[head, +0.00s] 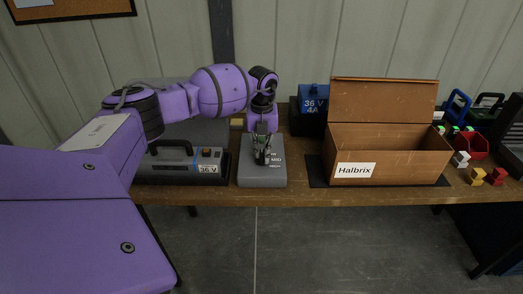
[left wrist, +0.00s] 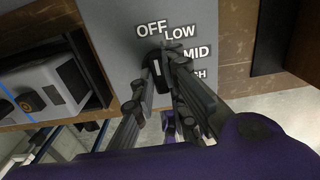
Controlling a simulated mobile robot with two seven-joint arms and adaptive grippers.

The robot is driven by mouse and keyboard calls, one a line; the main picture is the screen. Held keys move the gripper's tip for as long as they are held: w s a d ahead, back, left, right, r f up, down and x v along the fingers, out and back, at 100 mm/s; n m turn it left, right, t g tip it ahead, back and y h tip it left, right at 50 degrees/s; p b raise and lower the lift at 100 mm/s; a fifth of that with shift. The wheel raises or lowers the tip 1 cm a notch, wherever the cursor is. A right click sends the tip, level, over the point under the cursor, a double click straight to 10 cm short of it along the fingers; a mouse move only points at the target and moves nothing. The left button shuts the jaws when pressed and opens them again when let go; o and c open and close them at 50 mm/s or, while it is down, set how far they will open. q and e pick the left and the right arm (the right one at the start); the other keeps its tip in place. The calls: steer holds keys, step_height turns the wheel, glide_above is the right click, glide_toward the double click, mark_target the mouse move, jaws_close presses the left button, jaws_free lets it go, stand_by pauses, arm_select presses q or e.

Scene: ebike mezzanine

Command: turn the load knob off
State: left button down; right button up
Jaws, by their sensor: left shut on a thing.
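The load knob (left wrist: 154,60) is black and sits on a grey panel (left wrist: 100,22) marked OFF, LOW, MID and a partly covered HIGH. In the head view the grey box (head: 247,177) lies on the bench. My left gripper (head: 262,157) is down at its face. In the left wrist view the left gripper (left wrist: 161,76) is shut on the knob, with a finger on either side. A pale mark shows on the knob, but the fingers cover much of it and I cannot tell which setting it points to. My right gripper is not in view.
A grey unit with a handle and a 36 V label (head: 180,168) stands left of the box. A blue 36 V 4A unit (head: 313,100) is behind. A red bin (head: 474,145) and small coloured blocks lie farther right.

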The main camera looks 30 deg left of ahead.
mark_target(262, 153)
arm_select(q)
steer(key=c, duration=1.8)
jaws_free()
steer(key=shift+o, duration=0.2)
step_height(262, 153, up, 12)
